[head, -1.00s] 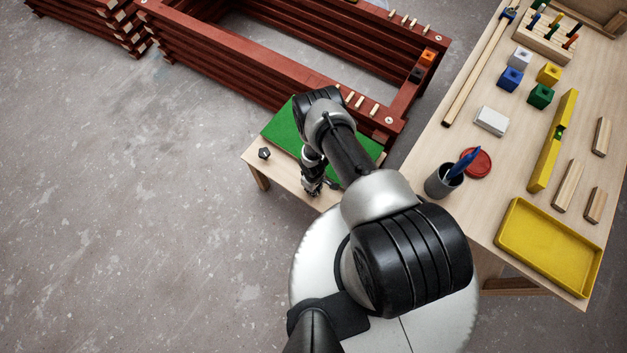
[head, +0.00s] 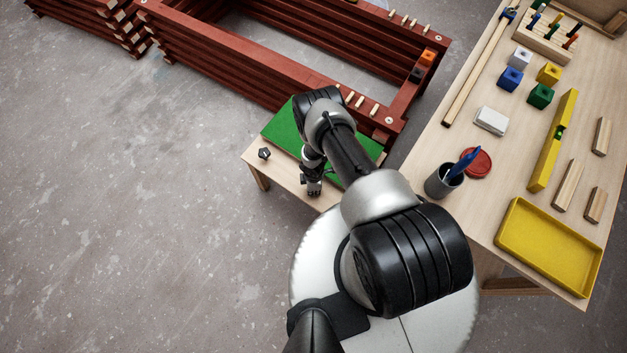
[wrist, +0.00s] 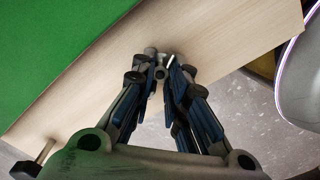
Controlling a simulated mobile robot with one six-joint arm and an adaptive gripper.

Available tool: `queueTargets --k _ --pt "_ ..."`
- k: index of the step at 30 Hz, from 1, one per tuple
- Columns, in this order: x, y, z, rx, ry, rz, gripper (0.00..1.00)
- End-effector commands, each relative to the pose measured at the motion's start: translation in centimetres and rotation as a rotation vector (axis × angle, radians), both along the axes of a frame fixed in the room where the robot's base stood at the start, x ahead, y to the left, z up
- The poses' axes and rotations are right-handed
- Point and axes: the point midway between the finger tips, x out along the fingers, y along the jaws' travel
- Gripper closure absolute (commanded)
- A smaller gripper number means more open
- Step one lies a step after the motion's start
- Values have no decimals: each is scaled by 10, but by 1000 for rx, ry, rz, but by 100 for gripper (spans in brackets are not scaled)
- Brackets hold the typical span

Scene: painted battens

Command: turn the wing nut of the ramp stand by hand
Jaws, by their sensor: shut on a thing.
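The ramp stand shows as a green board (head: 283,132) over a low pale wooden table; the board also fills the upper left of the wrist view (wrist: 50,45). My gripper (wrist: 161,66) points down at the pale wood beside the green board's edge. Its fingers close in on a small grey metal piece, the wing nut (wrist: 160,72), between the tips. The fingertips hide most of the nut, so the angle of its wings is unclear. In the head view my gripper (head: 313,190) is at the table's near edge, and the nut is hidden there.
A small black knob (head: 264,153) stands on the low table's left part. Dark red battens (head: 230,45) form a frame behind. The workbench at right holds a grey cup (head: 443,181), a red lid (head: 478,161) and a yellow tray (head: 548,248). Open floor lies at left.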

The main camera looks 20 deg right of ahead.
Motion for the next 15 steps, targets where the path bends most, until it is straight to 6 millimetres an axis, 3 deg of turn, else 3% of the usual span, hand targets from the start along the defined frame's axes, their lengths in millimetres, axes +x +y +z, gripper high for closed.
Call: queueTargets --k 15 --pt "-1 0 0 -1 1 73 100"
